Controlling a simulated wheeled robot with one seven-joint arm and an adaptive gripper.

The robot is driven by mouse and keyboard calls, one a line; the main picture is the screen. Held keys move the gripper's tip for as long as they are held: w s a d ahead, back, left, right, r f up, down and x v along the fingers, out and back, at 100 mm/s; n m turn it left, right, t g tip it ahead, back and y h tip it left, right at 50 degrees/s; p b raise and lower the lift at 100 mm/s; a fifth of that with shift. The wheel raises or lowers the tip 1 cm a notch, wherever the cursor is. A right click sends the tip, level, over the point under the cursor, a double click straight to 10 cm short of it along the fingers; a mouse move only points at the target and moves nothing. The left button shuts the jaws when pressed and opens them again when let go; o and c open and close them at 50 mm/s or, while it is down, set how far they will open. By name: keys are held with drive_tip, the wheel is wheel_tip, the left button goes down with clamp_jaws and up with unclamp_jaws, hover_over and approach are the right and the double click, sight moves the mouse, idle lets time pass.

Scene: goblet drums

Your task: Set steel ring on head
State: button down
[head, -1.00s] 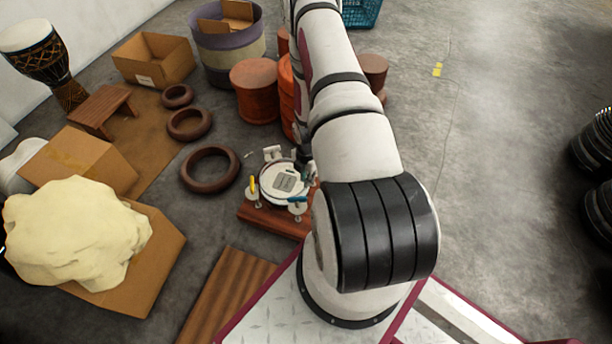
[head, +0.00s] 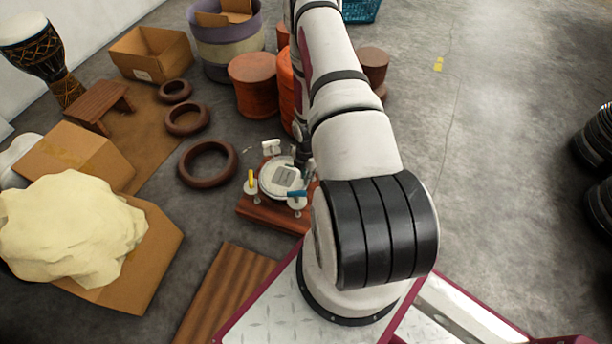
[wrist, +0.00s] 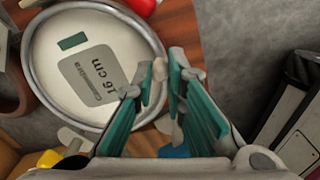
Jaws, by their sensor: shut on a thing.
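The round white drum head (head: 270,174) lies on a reddish wooden stand (head: 262,214). It carries a grey label reading "16 cm" and also shows in the wrist view (wrist: 107,42). The grey steel ring (wrist: 48,105) runs around the head's edge; I cannot tell whether it touches the head all round. My gripper (wrist: 163,84), with teal fingers, is shut at the ring's right edge, with a small pale tab between the fingertips. In the head view my arm partly hides the gripper and the stand's right side.
Clamps with yellow (head: 252,179), blue (head: 297,194) and white (head: 271,146) handles stand around the head; a red handle (wrist: 143,5) shows in the wrist view. Several brown rings (head: 207,164) lie to the left. Orange drums (head: 254,85) stand behind. Open floor lies right.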

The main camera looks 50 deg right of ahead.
drive_tip(key=shift+f, duration=0.15)
drive_tip(key=c, duration=1.5)
unclamp_jaws()
drive_tip(key=shift+c, duration=0.2)
wheel_tip(320, 180, up, 12)
